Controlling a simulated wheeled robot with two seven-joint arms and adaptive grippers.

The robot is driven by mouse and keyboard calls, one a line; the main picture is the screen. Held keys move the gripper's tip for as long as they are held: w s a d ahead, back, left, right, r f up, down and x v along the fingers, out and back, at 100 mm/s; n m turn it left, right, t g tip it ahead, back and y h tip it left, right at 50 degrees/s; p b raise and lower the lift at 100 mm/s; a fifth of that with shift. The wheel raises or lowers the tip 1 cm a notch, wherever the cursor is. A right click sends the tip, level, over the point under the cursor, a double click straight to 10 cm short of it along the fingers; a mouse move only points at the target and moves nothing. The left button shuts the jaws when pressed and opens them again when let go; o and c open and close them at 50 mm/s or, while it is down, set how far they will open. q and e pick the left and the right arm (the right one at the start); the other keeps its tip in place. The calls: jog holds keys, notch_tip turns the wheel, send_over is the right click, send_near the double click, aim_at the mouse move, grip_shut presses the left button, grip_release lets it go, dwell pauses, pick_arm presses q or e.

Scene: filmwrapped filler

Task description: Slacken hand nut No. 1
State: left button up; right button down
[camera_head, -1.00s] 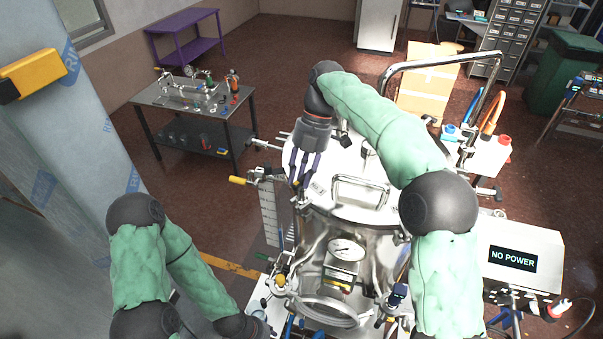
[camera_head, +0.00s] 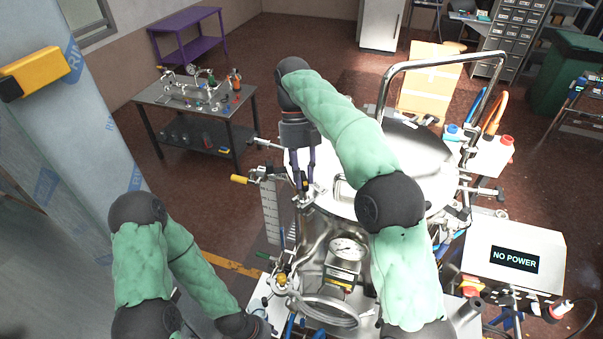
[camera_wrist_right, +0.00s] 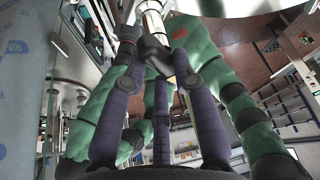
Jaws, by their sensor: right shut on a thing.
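The steel vessel (camera_head: 318,226) stands in front of me with its round lid (camera_head: 436,160). My right gripper (camera_head: 304,188) points down at the lid's left front rim. Its fingers are shut on a small metal hand nut (camera_head: 313,192) there, mostly hidden by the fingers. In the right wrist view the fingertips (camera_wrist_right: 157,58) close together below a bright metal cylinder (camera_wrist_right: 151,20). No number is readable on the nut. My left arm reaches in at the lower left, and its gripper is not visible.
A pressure gauge (camera_head: 347,249) sits on the vessel's front. A tall bent tube (camera_head: 440,62) rises behind the lid. A box reading NO POWER (camera_head: 520,236) stands at the right. A workbench (camera_head: 152,97) with fittings stands at the back left. A wrapped pillar (camera_head: 70,130) is at the left.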

jog(key=shift+n+h, duration=0.3)
jog(key=shift+n, duration=0.5)
jog(key=c, duration=1)
grip_release()
jog(key=shift+o, duration=0.2)
